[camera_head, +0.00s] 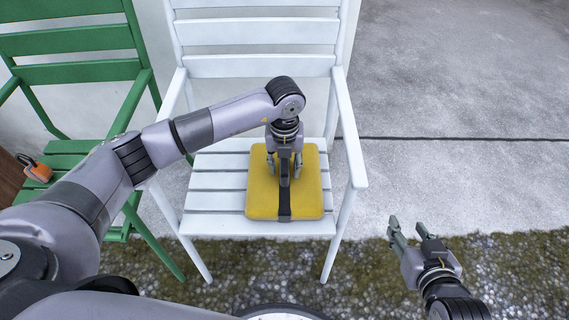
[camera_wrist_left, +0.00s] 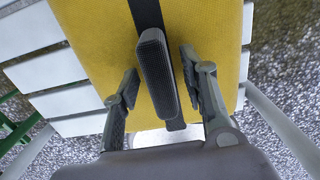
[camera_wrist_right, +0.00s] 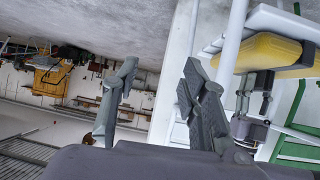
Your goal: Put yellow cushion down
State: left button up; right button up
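The yellow cushion (camera_head: 311,185) lies flat on the slatted seat of the white chair (camera_head: 205,180). A black strap with a raised dark handle crosses its middle. My left gripper (camera_head: 284,168) points down over the cushion. In the left wrist view its fingers stand on either side of the dark handle (camera_wrist_left: 155,75), with gaps showing, so it is open around the handle. The cushion's edge also shows in the right wrist view (camera_wrist_right: 262,52). My right gripper (camera_head: 407,226) is open and empty, off to the right of the chair. The right wrist view shows its spread fingers (camera_wrist_right: 160,68).
A green chair (camera_head: 80,72) stands left of the white one, with a small orange object (camera_head: 37,170) on its seat. White armrests flank the cushion. Concrete floor (camera_head: 460,110) lies open at right, with a mossy pebble strip (camera_head: 520,265) in front.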

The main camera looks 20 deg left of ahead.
pick_arm(q)
notch_tip(320, 180, up, 11)
jog(key=p, duration=0.2)
jog(key=shift+p, duration=0.4)
jog(key=shift+r, duration=0.65)
pick_arm(e)
jog(key=s+d+f+g+h, duration=0.1)
jog(key=s+d+f+g, duration=0.1)
jog(key=s, duration=0.4)
jog(key=s+d+f+g+h, duration=0.1)
jog(key=s+d+f+g, duration=0.1)
jog(key=s+f+g, duration=0.2)
jog(key=shift+s+g, duration=0.8)
jog(key=shift+s, duration=0.5)
jog(key=shift+d, duration=0.1)
